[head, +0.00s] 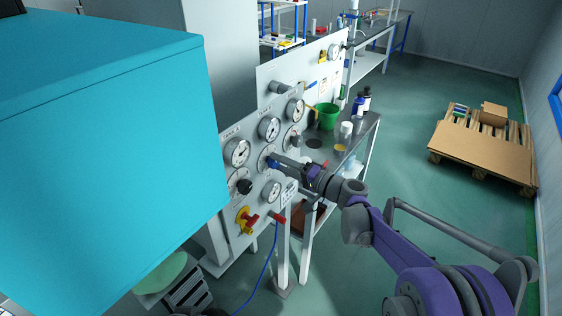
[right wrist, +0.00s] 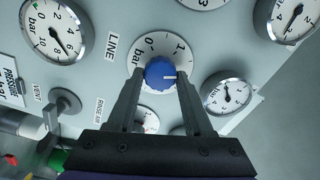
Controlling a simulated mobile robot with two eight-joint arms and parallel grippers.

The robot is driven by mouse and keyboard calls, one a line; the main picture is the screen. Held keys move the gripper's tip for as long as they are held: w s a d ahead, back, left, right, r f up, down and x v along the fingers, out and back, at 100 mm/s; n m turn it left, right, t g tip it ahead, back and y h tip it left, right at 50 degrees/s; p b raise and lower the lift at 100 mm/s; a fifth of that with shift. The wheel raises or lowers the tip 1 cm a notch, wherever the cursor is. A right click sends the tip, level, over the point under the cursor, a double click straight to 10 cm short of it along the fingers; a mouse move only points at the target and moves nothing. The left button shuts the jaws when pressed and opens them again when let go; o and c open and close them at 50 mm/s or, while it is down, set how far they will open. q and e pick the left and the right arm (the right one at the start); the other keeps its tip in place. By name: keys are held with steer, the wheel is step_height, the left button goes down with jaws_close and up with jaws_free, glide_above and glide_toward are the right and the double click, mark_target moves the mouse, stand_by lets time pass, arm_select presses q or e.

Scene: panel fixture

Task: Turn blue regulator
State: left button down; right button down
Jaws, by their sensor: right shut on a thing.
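The blue regulator knob (right wrist: 160,73) sits on a round white dial plate marked LINE in the right wrist view. A white pointer line on it points to the right in that view. My right gripper (right wrist: 161,80) has its two fingers on either side of the knob, shut on it. In the head view the blue knob (head: 272,162) shows small on the panel (head: 234,202), with the right gripper (head: 279,163) at it. My left gripper is not in view.
Several gauges surround the knob, including one (right wrist: 228,95) close to the right finger. A black knob (head: 244,187) and a yellow and red valve (head: 247,220) are lower on the panel. A bench (head: 362,132) with a green bucket (head: 327,116) and bottles stands behind.

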steer(key=shift+r+n, duration=0.1)
steer(key=shift+n, duration=0.6)
steer(key=shift+c, duration=1.5)
jaws_free()
steer(key=v, duration=1)
steer(key=shift+s+d+b, duration=0.25)
steer(key=shift+d+b, duration=0.05)
steer(key=shift+b, duration=0.15)
